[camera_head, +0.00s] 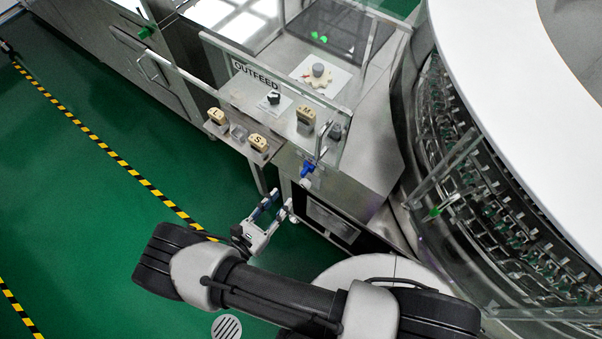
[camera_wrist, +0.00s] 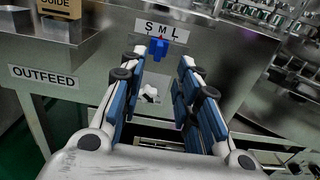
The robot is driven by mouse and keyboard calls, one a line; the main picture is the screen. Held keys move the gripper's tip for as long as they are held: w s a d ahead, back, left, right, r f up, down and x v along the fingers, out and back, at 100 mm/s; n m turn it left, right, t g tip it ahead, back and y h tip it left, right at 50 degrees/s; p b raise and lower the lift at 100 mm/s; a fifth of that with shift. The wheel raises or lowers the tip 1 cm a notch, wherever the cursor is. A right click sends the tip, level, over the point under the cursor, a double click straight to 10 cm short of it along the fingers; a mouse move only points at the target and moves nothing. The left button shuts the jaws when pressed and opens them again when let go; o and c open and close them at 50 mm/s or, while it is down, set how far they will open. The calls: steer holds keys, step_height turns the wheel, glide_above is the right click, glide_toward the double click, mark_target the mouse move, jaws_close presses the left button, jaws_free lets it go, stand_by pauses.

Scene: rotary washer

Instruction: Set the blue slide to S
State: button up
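The blue slide (camera_wrist: 158,48) sits on the steel front panel in the wrist view, under a white S M L label (camera_wrist: 161,30). Its small red pointer appears nearest the M. In the head view the blue slide (camera_head: 307,168) is on the front of the outfeed cabinet. My gripper (camera_wrist: 161,64) is open and empty, with its two blue-padded fingers apart and the slide in view between their tips. In the head view my gripper (camera_head: 281,200) is below and left of the slide, apart from it.
A white fitting (camera_wrist: 150,93) is below the slide. An OUTFEED sign (camera_wrist: 44,77) is at the left. A shelf (camera_head: 240,142) holds yellow blocks marked L and S; another block (camera_head: 306,118) marked M stands nearby. The round washer (camera_head: 500,210) is at the right.

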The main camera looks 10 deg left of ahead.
mark_target(302, 174)
steer(key=x, duration=1.1)
steer(key=shift+r, duration=0.1)
steer(key=shift+c, duration=0.4)
jaws_close()
